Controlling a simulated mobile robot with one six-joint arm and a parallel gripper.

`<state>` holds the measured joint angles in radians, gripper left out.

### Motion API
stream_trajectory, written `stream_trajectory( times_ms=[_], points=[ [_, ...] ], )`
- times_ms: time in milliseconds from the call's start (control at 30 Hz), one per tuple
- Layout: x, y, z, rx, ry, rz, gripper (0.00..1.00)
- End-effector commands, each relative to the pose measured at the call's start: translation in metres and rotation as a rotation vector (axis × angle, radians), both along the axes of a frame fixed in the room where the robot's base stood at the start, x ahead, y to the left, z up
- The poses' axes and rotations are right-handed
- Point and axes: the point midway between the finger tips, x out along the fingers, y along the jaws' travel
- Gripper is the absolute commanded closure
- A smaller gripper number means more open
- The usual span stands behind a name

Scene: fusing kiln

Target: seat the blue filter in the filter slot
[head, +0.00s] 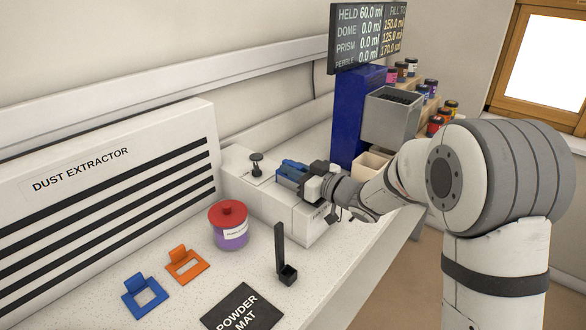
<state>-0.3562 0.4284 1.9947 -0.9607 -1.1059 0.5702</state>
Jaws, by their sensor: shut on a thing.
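My gripper (312,184) is above the low white box (262,196) at the middle of the bench. Its jaws are shut on a blue piece with a grey side, which I take as the blue filter (291,168). The filter is at or just over the top of the box. I cannot tell whether it touches the box or sits in an opening. No filter slot shows clearly; the gripper and filter may hide it. The box has a black knob (256,163) on top and a partly hidden front label.
A purple jar with a red lid (229,224), orange frame (187,265), blue frame (145,296), black upright holder (286,270) and powder mat (242,308) lie in front. The dust extractor (110,190) is left. A blue dispenser (350,120) and several small jars stand behind.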

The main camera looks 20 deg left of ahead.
Motion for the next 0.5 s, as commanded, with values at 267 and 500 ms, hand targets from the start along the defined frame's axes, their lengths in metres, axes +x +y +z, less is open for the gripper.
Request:
stream_trajectory(
  times_ms=[267,500],
  points=[
    [-0.0001,0.0,-0.0048,0.0,0.0,0.0,0.79],
    [-0.0002,0.0,-0.0058,-0.001,0.002,0.0,0.6]
  ],
)
